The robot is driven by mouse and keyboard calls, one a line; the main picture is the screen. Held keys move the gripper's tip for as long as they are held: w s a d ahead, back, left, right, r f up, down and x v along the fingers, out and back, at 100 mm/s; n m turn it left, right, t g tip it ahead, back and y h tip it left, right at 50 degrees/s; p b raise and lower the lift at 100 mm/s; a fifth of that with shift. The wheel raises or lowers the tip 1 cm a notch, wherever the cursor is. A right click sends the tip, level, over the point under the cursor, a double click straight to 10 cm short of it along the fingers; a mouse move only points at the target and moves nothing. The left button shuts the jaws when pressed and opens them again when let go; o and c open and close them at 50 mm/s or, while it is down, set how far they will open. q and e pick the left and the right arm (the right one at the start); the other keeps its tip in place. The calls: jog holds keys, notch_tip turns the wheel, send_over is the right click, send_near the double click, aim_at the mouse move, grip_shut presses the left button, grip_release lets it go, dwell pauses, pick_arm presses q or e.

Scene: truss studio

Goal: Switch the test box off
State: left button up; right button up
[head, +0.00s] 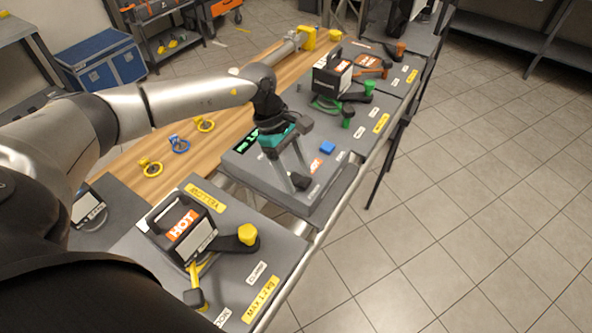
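The test box appears to be the low grey box (237,165) in the middle of the bench row, with a lit green readout (246,141) at its far left. The tips are at or just above the top; contact cannot be told. They hide whatever is beneath, and no switch shows clearly. My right gripper is not in view.
A grey panel with a black HOT unit (183,232) and yellow-knobbed clamp (247,235) lies nearer. A similar black unit (332,77) with green knobs stands beyond. Tiled floor (480,200) at right is clear.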

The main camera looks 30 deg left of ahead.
pick_arm(q)
grip_shut()
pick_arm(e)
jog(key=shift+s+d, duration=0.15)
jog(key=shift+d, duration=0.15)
pick_arm(q)
jog(key=shift+d, duration=0.1)
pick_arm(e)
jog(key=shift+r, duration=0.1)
pick_arm(q)
jog(key=shift+d+r+y+p, duration=0.15)
jog(key=shift+y+p, duration=0.1)
jog(key=shift+y, duration=0.3)
jog(key=shift+d+y+p, duration=0.15)
jog(key=shift+y+p, duration=0.1)
jog(key=shift+y, duration=0.3)
jog(key=shift+d+y, duration=0.3)
jog(key=shift+y, duration=1)
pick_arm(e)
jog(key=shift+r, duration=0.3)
pick_arm(q)
jog(key=shift+o, duration=0.2)
grip_release()
